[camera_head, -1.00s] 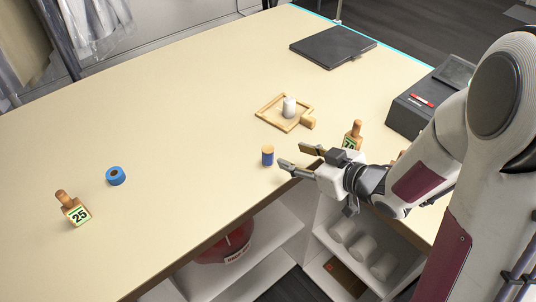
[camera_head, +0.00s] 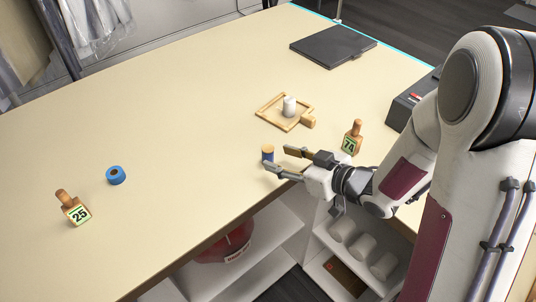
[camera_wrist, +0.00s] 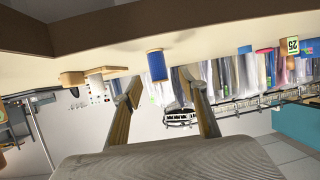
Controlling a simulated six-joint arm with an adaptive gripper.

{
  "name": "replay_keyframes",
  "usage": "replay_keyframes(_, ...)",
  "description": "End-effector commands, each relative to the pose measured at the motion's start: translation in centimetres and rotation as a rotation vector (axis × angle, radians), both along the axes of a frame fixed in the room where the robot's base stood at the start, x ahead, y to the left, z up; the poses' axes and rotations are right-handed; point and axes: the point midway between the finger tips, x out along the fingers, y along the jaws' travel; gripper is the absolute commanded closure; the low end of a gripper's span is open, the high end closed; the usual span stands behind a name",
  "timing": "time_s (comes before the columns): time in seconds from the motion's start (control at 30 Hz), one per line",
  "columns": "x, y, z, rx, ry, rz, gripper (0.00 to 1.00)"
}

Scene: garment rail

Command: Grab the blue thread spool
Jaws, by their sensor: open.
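The blue thread spool (camera_head: 267,153) stands upright on the table near its front edge, with a tan top. In the wrist view the spool (camera_wrist: 157,67) hangs upside down in the picture, between and beyond my fingertips. My gripper (camera_head: 276,158) is open and points left toward the spool, with its fingertips very close to it. In the head view the nearer finger overlaps the spool's lower part. I cannot tell whether a finger touches it. In the wrist view the two fingers (camera_wrist: 160,88) are spread wide with nothing held between them.
A wooden tray (camera_head: 263,111) with a white spool (camera_head: 289,106) stands behind. A numbered wooden block marked 74 (camera_head: 352,138) is right of my gripper; another marked 25 (camera_head: 74,208) and a blue tape roll (camera_head: 116,175) are at left. The table's middle is clear.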

Motion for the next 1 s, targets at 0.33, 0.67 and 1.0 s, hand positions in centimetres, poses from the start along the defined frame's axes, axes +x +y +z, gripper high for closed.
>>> replay_keyframes(0.33, 0.4, 0.4, -0.2, 0.000, 0.000, -0.001, 0.58)
replay_keyframes(0.67, 1.1, 1.2, -0.4, -0.001, 0.000, 0.001, 0.58)
replay_keyframes(1.0, 3.4, 3.6, -1.4, -0.001, 0.001, 0.000, 0.58)
